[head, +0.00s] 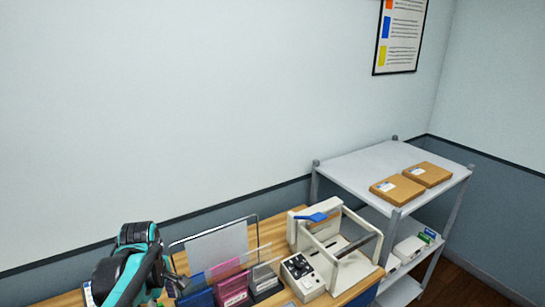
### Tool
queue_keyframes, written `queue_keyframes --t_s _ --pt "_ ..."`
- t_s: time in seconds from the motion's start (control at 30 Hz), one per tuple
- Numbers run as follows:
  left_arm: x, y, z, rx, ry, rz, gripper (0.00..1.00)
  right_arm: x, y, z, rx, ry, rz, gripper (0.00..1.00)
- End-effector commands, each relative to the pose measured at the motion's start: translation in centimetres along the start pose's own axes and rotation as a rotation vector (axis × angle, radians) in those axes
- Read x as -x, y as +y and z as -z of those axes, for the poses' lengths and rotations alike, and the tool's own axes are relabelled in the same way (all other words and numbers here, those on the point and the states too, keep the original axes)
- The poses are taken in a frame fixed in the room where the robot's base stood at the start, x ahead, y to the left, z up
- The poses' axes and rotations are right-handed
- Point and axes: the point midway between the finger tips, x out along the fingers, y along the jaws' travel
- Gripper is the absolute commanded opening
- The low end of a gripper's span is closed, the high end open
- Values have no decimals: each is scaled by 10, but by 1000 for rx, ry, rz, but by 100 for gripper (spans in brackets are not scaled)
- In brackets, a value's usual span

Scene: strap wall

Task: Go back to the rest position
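My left arm, teal and black, stands at the bottom left of the head view, over the wooden desk (292,222). Its gripper (176,286) is small, dark and partly hidden by the arm, beside the coloured holders. I cannot make out whether its fingers are apart. My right gripper is not in the view.
Blue, pink (232,289) and grey (265,279) holders stand close to the arm, before a wire frame with a pale sheet (217,247). A cream machine (307,277) with a blue lever (312,217) is right. A grey shelf (345,165) bears two brown boxes (397,189).

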Motion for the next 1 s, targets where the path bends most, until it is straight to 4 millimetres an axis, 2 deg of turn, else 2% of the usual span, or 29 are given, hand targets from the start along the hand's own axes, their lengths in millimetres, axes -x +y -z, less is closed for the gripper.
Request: queue_keyframes --t_s 0.17,0.37,0.47,0.6,0.7,0.83,1.0 --pt "-19 -13 -13 -160 16 -56 64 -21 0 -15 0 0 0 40" --pt "-47 -34 -34 -433 58 -148 64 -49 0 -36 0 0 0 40" --pt "-70 -48 -47 -619 98 -208 64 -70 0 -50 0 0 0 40" --pt "-118 -76 -70 -969 201 -314 64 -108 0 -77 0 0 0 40" --pt "-149 -92 -83 -1197 289 -375 64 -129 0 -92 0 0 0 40" --pt "-172 -104 -94 -1395 381 -422 64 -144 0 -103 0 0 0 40" --pt "-180 -108 -98 -1492 433 -441 64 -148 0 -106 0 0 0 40"
